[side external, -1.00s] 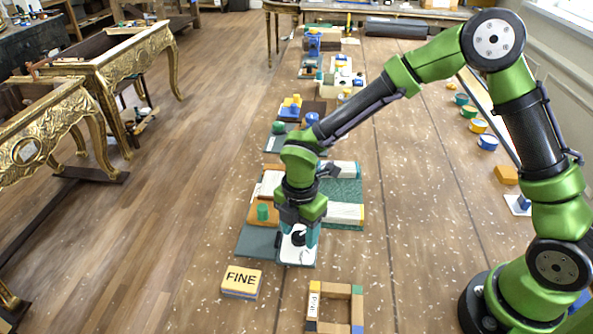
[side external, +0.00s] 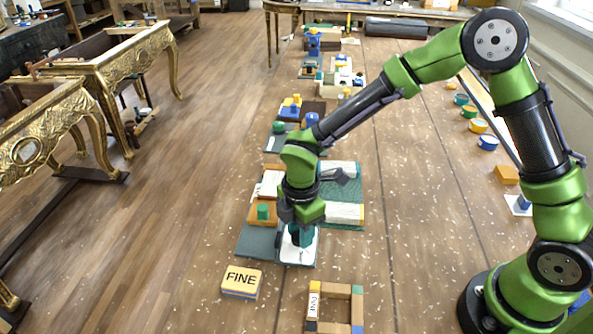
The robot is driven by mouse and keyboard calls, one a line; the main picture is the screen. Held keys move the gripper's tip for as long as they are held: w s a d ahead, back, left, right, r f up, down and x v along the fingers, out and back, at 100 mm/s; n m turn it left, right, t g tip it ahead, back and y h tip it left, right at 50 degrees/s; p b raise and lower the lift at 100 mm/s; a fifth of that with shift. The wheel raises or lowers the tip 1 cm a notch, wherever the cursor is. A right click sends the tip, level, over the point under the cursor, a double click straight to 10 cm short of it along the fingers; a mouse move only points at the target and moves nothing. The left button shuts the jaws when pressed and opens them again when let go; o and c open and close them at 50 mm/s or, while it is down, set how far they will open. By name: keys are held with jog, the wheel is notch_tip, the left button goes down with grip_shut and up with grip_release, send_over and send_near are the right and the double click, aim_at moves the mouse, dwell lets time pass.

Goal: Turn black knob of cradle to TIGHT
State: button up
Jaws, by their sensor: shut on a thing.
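The black knob sits on a white plate (side external: 300,259) at the near end of the cradle, in the side external view. My gripper (side external: 300,240) points down over this plate, with its teal fingers shut on the knob. The fingers now hide nearly all of the knob, so its pointer and any TIGHT mark cannot be read. A dark grey-green base (side external: 257,242) lies beside the plate on the left. A green cloth (side external: 345,190) with pale bars across it lies just behind the gripper.
An orange block with a green knob (side external: 263,211) is close at the gripper's left. Several fixtures line the table behind. The table to the right is mostly clear.

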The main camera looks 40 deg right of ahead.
jog(key=m, duration=0.3)
jog(key=shift+m, duration=0.4)
jog(key=m, duration=0.3)
jog(key=shift+s+m, duration=0.1)
jog(key=shift+m, duration=0.2)
jog(key=m, duration=0.3)
jog(key=shift+a+m, duration=0.1)
jog(key=shift+m, duration=2)
jog(key=o, duration=1)
jog(key=shift+o, duration=0.2)
notch_tip(320, 180, up, 17)
